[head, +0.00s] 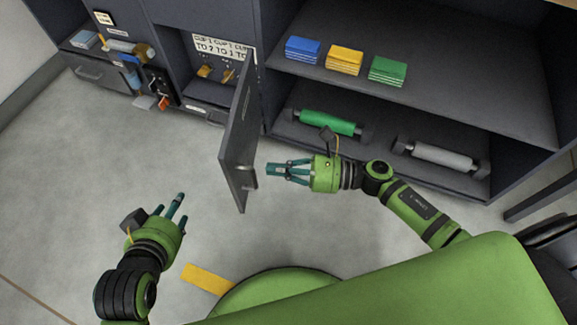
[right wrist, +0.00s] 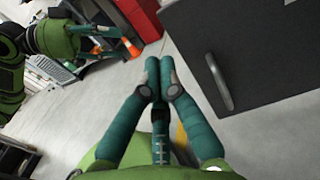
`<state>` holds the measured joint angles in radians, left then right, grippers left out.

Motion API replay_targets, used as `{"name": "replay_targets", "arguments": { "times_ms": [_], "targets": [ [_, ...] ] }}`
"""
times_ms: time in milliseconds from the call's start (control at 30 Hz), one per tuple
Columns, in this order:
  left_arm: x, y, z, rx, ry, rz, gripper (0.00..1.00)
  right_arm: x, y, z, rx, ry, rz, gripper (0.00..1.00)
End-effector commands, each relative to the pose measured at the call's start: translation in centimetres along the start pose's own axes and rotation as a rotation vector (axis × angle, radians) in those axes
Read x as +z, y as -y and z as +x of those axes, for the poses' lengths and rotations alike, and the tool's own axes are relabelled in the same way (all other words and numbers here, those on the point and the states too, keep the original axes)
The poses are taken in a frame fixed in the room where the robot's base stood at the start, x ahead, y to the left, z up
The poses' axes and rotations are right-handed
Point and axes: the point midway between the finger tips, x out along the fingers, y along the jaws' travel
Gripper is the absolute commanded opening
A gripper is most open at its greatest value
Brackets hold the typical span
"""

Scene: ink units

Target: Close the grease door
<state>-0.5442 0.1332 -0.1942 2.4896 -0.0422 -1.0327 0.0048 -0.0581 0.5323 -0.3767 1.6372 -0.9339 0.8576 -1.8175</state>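The open door (head: 238,135), which I take to be the grease door, is a dark grey panel. It stands swung out from a cabinet compartment (head: 207,90) that has a printed sign and small brass-coloured parts inside. Its bar handle (head: 248,177) is near the free edge and faces right. In the right wrist view the door (right wrist: 262,45) is at the upper right, with its handle (right wrist: 219,82). My right gripper (head: 270,169) is just right of the handle, apart from it, with fingers together and empty. My left gripper (head: 180,205) is left of the door, empty, fingers spread.
Right of the door, an open shelf holds blue (head: 303,49), yellow (head: 344,60) and green (head: 388,71) stacks. Below lie a green roller (head: 328,122) and a grey roller (head: 443,155). A cluttered drawer (head: 108,75) is at upper left.

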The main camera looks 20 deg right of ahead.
Motion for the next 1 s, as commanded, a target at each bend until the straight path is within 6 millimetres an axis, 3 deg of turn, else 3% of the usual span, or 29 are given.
{"name": "replay_targets", "arguments": {
  "times_ms": [200,400,600,1000],
  "targets": [
    [0.1,0.0,0.0,0.0,0.006,-0.001,0.46,0.1,0.1,4.8,0.0,0.003,0.001,0.0],
    [0.0,0.0,0.1,0.0,-0.001,0.0,0.46,0.0,0.1,7.6,-0.003,0.0,0.001,0.0],
    [-0.2,0.0,0.1,-0.001,-0.011,0.0,0.46,-0.1,0.1,8.7,-0.003,-0.001,0.003,0.0],
    [-0.2,0.0,0.1,0.0,-0.011,0.001,0.46,-0.1,0.1,8.9,-0.007,0.0,0.003,0.0]
  ]
}}
